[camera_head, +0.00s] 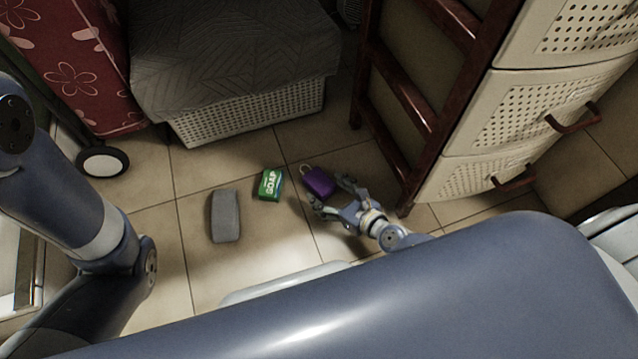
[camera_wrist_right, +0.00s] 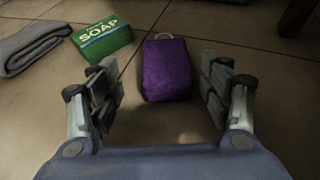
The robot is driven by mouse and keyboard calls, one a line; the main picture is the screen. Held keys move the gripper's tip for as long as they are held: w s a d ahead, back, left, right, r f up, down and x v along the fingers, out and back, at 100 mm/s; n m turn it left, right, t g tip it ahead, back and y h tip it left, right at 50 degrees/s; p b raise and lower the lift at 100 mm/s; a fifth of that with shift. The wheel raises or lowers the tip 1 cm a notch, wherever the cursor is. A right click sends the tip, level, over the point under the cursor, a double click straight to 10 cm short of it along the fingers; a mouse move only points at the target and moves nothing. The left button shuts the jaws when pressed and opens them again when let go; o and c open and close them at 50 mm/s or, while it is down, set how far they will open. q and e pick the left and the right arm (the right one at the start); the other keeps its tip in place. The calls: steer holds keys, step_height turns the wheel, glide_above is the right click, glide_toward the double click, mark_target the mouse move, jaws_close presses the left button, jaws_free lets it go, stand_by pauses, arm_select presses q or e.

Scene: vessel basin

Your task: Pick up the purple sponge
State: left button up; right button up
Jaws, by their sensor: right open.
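The purple sponge (camera_head: 319,182) lies on the tiled floor, with a pale loop at its far end. In the right wrist view the sponge (camera_wrist_right: 167,70) lies ahead, between the lines of the two fingers. My right gripper (camera_head: 341,201) is open and empty, just on the near side of the sponge in the head view. Its fingers (camera_wrist_right: 160,97) stand on either side of the sponge's near end in the wrist view, with a gap on each side. My left arm shows at the left of the head view, but its gripper is not visible.
A green soap box (camera_head: 270,184) lies just left of the sponge, and a folded grey cloth (camera_head: 225,215) lies farther left. A dark red wooden ladder (camera_head: 403,95) and cream drawers (camera_head: 490,175) stand to the right. A covered basket (camera_head: 250,112) stands behind.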

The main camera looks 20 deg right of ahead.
mark_target(320, 181)
steer(key=x, duration=0.3)
steer(key=b+x, duration=0.1)
steer(key=x, duration=0.1)
steer(key=shift+w+d+r, duration=0.25)
steer(key=shift+d, duration=0.05)
steer(key=shift+c, duration=0.6)
steer(key=c, duration=0.9)
